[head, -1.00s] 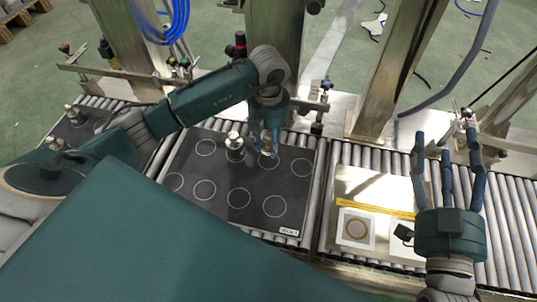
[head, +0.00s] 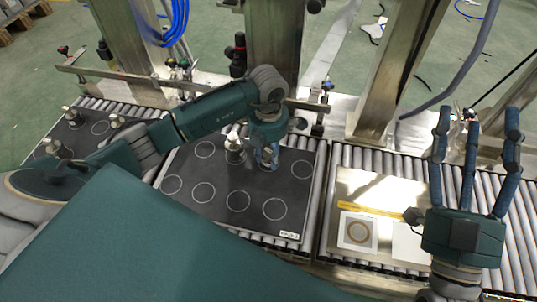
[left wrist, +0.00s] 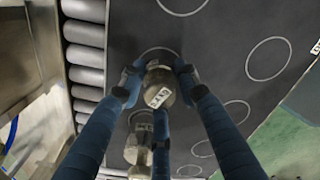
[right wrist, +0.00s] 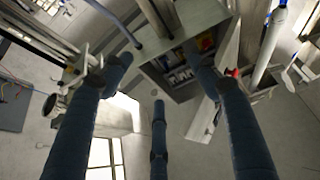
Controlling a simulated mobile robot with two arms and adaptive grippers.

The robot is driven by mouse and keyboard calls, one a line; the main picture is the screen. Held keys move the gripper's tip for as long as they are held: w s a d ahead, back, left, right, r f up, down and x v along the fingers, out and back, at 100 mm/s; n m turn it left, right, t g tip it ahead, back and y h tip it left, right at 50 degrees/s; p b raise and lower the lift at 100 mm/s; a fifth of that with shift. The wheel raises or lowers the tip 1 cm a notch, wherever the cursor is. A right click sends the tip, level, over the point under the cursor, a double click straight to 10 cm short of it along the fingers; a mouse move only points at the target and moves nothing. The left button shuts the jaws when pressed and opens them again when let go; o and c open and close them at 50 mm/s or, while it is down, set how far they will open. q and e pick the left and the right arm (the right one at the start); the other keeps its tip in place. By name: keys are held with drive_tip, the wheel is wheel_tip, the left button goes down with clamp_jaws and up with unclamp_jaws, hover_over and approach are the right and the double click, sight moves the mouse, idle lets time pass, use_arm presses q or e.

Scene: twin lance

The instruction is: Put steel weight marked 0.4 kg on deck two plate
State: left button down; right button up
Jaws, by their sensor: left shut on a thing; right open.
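My left gripper (head: 267,161) is over the dark middle plate (head: 222,213), which has white circle outlines and a small corner label. In the left wrist view its fingers (left wrist: 158,80) close around a steel weight (left wrist: 160,90) with a white label too small to read. That weight is at a circle near the plate's back edge; I cannot tell whether it touches the plate. A second steel weight (head: 234,150) stands just to the left, and shows in the left wrist view (left wrist: 139,148). My right gripper (head: 472,140) is open and empty, pointing up beyond the right-hand plate.
A second dark plate (head: 85,140) at the left carries several steel weights (head: 72,117). Roller conveyors and steel posts (head: 380,80) stand around.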

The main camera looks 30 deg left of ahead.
use_arm(q)
drive_tip(key=shift+f, duration=0.1)
drive_tip(key=c, duration=1.3)
unclamp_jaws()
drive_tip(key=shift+o, duration=0.2)
